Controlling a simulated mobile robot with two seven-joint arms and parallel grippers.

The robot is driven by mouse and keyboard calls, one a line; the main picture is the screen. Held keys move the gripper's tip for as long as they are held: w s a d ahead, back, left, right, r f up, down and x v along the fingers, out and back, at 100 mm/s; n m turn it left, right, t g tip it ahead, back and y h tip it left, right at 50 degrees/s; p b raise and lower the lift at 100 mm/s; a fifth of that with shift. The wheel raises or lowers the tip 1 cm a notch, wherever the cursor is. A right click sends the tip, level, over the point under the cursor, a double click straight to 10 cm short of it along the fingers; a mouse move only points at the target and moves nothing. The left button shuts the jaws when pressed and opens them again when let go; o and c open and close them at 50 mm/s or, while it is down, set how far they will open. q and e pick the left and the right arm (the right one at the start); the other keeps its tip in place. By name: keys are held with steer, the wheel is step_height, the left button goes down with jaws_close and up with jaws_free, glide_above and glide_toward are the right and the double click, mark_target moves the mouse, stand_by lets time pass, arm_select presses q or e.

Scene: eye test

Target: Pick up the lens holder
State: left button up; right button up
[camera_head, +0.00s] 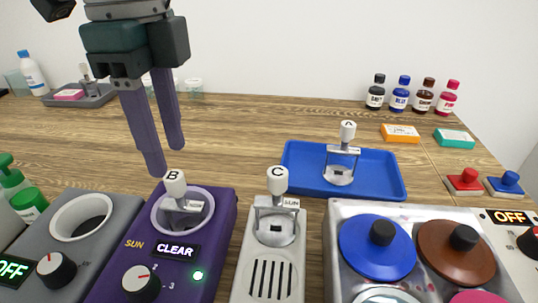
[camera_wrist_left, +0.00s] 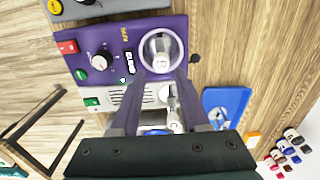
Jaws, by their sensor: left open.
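Three white-topped lens holders show in the head view. Lens holder B (camera_head: 174,184) stands in the round well of the purple device (camera_head: 222,215), whose sign reads CLEAR. Lens holder C (camera_head: 277,185) stands on the pale grey device (camera_head: 244,282) with slots. Lens holder A (camera_head: 347,133) stands in the blue tray (camera_head: 390,185). My left gripper (camera_head: 164,162) is open and empty, fingers pointing down, above and behind the purple device near holder B. In the left wrist view, holder B (camera_wrist_left: 160,50) shows beyond the fingertips. My right gripper is not in view.
A grey device (camera_head: 110,215) with a dial stands left of the purple one. A steel unit with blue (camera_head: 360,250) and brown (camera_head: 440,255) lids stands right. Several small bottles (camera_head: 400,95) line the back.

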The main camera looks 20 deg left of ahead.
mark_target(180, 199)
arm_select(q)
step_height(180, 199, down, 4)
steer(key=shift+s+r, duration=0.1)
steer(key=shift+r, duration=0.05)
step_height(180, 199, down, 6)
steer(key=shift+a+r+b, duration=0.1)
steer(key=shift+r+b, duration=0.1)
steer(key=shift+b, duration=0.2)
steer(key=shift+w, duration=0.2)
jaws_close()
